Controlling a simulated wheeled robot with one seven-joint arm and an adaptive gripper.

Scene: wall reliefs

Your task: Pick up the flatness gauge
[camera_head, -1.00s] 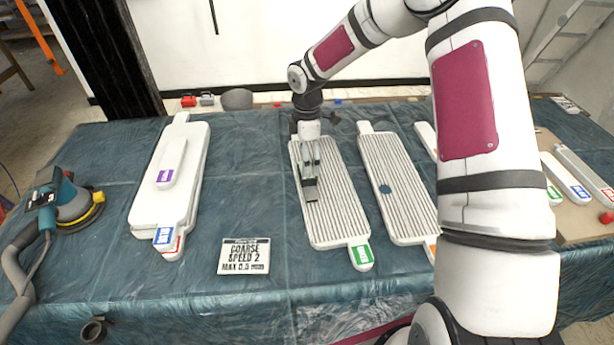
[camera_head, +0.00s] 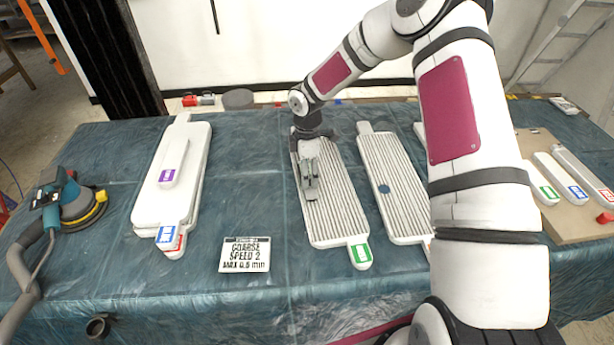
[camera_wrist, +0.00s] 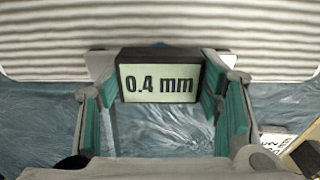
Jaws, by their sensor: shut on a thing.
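The flatness gauge (camera_wrist: 158,82) is a dark block with a pale display reading "0.4 mm" in the wrist view. My gripper (camera_wrist: 160,95) has its teal-padded fingers on either side of it, shut on it. In the head view my gripper (camera_head: 309,175) is low over the ribbed white panel with a green label (camera_head: 335,215). The gauge is hard to separate from the fingers there. I cannot tell whether it touches the panel.
A second ribbed panel (camera_head: 398,185) lies to the right, smooth white panels (camera_head: 190,165) to the left. A sign (camera_head: 245,255) reads "COARSE SPEED 2 MAX 0.5 mm". A sander (camera_head: 75,205) stands at the far left. A brown board (camera_head: 560,215) holds labelled bars at right.

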